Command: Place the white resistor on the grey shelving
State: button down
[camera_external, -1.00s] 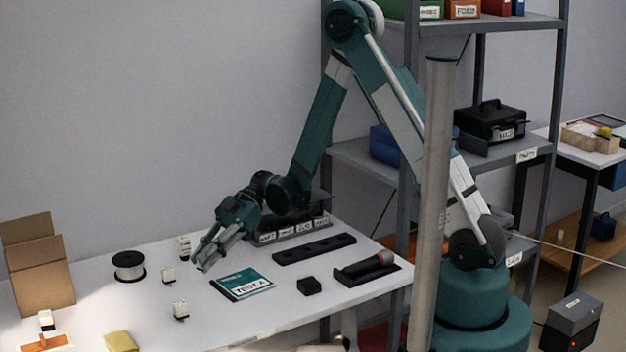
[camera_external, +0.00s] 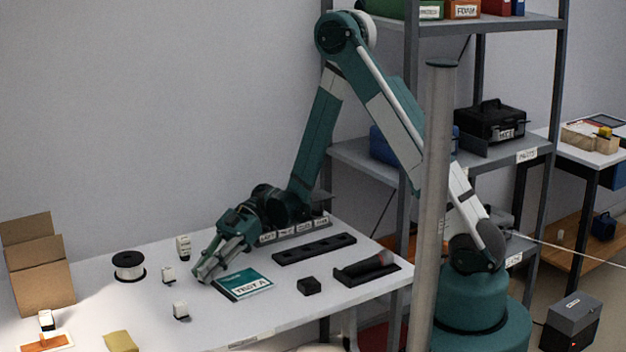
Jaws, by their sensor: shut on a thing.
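My gripper (camera_external: 205,277) is low over the white table, at the left edge of the green-and-white TEST A booklet (camera_external: 243,284). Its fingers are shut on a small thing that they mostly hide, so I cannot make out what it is. Small white blocks with dark bases stand on the table: one behind the gripper (camera_external: 183,246), one just left of it (camera_external: 168,274) and one in front (camera_external: 180,311). I cannot tell which of these is the white resistor. The grey shelving (camera_external: 345,152) stands behind the table at the right, with bare board at its middle level's left end.
A wire spool (camera_external: 129,266) and an open cardboard box (camera_external: 40,270) are at the left. A black strip (camera_external: 314,249), a small black block (camera_external: 309,286) and a black holder (camera_external: 367,272) lie right of the booklet. A grey post (camera_external: 433,200) stands before the shelving.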

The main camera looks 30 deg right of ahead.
jog(key=shift+f, duration=0.2)
jog(key=c, duration=2.3)
grip_release()
jog(key=shift+r, duration=0.1)
jog(key=shift+r, duration=0.1)
jog(key=shift+d+r, duration=0.1)
jog(key=shift+p+v, duration=0.85)
jog(key=shift+v, duration=2.8)
jog(key=shift+o, duration=0.3)
